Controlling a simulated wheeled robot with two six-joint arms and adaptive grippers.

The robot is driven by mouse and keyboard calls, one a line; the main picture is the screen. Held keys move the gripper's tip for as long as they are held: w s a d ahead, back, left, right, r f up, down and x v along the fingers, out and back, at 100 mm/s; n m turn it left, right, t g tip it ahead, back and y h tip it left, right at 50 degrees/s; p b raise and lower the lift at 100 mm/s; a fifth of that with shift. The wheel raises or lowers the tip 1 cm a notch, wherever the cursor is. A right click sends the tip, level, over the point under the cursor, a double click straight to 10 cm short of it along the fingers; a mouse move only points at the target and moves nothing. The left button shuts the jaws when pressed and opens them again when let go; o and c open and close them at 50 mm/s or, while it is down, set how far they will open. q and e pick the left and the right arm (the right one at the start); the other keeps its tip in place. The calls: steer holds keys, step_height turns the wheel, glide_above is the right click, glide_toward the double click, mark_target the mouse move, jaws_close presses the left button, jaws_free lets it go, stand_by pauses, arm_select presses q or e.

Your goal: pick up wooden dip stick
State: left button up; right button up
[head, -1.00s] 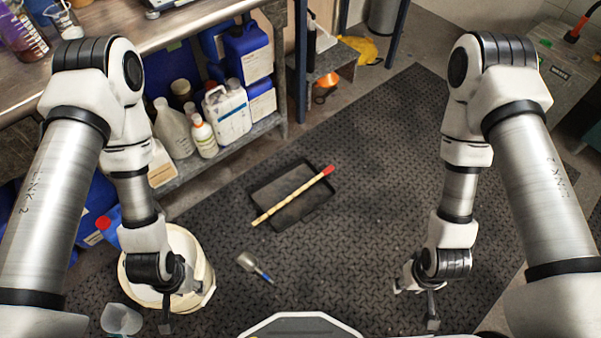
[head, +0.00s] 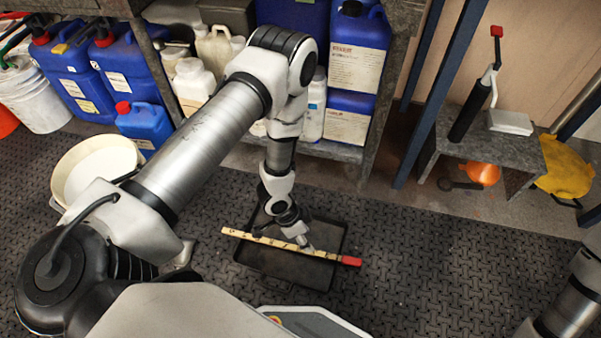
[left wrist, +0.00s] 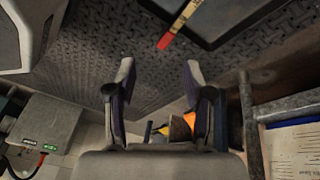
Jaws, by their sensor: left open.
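The wooden dip stick (head: 262,239) is long and pale with a red end. It lies across a black rectangular tray (head: 282,272), its ends over the rims. In the left wrist view the stick's red end (left wrist: 167,41) shows at the top, beside the tray's corner (left wrist: 207,46). In the head view my left gripper (head: 306,243) is low over the tray and overlaps the middle of the stick. In the left wrist view the gripper (left wrist: 159,68) is open and nothing is between its fingers. My right gripper is out of view.
A cream bucket (head: 92,165) stands at the left. Shelving with blue canisters (head: 351,70) and white bottles is behind the tray. A small grey stand (head: 482,155) with an orange item (head: 483,173) under it is at the right. The patterned floor mat (head: 430,275) is clear right of the tray.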

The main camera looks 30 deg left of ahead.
mark_target(326, 255)
arm_select(q)
steer(key=w+f+m+b, duration=0.1)
steer(key=w+f+b, duration=0.1)
steer(key=f, duration=0.3)
steer(key=w+f+m+b, duration=0.2)
steer(key=f+b, duration=0.3)
steer(key=f, duration=0.1)
steer(key=w+f+m+b, duration=0.2)
steer(key=f+b, duration=0.1)
steer(key=f, duration=0.2)
steer(key=shift+d+f+h, duration=0.15)
steer(key=shift+f+h, duration=0.15)
steer(key=shift+f, duration=0.05)
steer(key=shift+m, duration=0.3)
steer(key=b+x, duration=0.3)
steer(key=x, duration=0.1)
steer(key=d+b+x, duration=0.1)
steer(key=b+x, duration=0.1)
steer(key=x, duration=0.1)
steer(key=shift+w+d+f+b, duration=0.1)
steer(key=shift+d+b, duration=0.05)
steer(key=shift+b, duration=0.25)
jaws_close()
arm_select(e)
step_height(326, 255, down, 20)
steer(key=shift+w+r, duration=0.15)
